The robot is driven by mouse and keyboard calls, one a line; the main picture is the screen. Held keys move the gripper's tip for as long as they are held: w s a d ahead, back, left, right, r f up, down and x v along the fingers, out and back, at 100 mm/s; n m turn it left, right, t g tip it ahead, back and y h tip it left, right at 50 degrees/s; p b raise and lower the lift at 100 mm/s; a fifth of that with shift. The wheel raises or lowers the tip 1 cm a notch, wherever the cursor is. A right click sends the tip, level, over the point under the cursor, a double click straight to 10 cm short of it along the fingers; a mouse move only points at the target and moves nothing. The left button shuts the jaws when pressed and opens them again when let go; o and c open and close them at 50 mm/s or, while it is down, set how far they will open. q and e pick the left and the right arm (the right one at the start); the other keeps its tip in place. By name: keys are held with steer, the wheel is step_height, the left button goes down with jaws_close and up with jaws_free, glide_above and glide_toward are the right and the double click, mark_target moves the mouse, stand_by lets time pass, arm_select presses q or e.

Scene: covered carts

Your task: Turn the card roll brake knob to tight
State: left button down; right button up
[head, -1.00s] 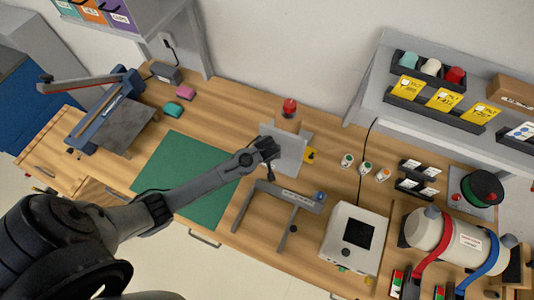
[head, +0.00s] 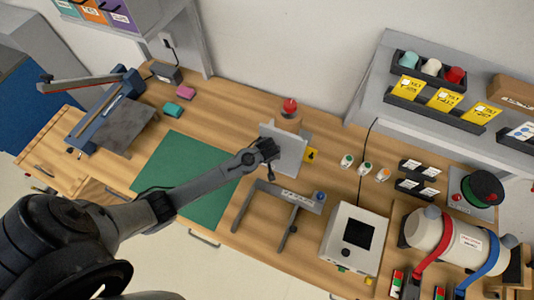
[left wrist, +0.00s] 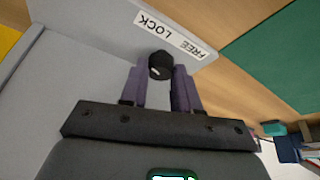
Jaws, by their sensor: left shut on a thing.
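A brown card roll (head: 287,122) with a red knob (head: 290,106) on top stands behind an upright grey plate (head: 287,150) at the back of the bench. In the left wrist view, a black round knob (left wrist: 161,65) sits at the plate, beside a white label (left wrist: 171,35) reading LOCK and FREE. My left gripper (head: 267,150) is at the front of the plate. In the left wrist view its purple fingers (left wrist: 160,84) are shut on the black knob, one on each side. The knob's pointer and exact setting cannot be made out. My right gripper is not in view.
A green mat (head: 185,180) lies left of the plate under my left arm. A grey metal frame (head: 285,200) stands in front of it. A white box with a dark screen (head: 354,239) and small bottles (head: 365,167) are to the right.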

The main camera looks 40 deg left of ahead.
arm_select(q)
steer(key=shift+s+r+m+h+p, duration=0.1)
steer(key=shift+r+m+h+p, duration=0.15)
steer(key=shift+m+p, duration=0.7)
steer(key=shift+a+m+t+h+p, duration=0.1)
steer(key=shift+m+t+h+p, duration=0.35)
steer(key=shift+m+p, duration=0.7)
steer(key=shift+a+f+m+h+p, duration=0.1)
steer(key=shift+m+h+p, duration=0.4)
steer(key=shift+m+p, duration=0.5)
steer(key=shift+f+m+h+p, duration=0.1)
steer(key=shift+m+h+p, duration=0.3)
steer(key=shift+m, duration=1)
steer(key=c, duration=0.8)
jaws_free()
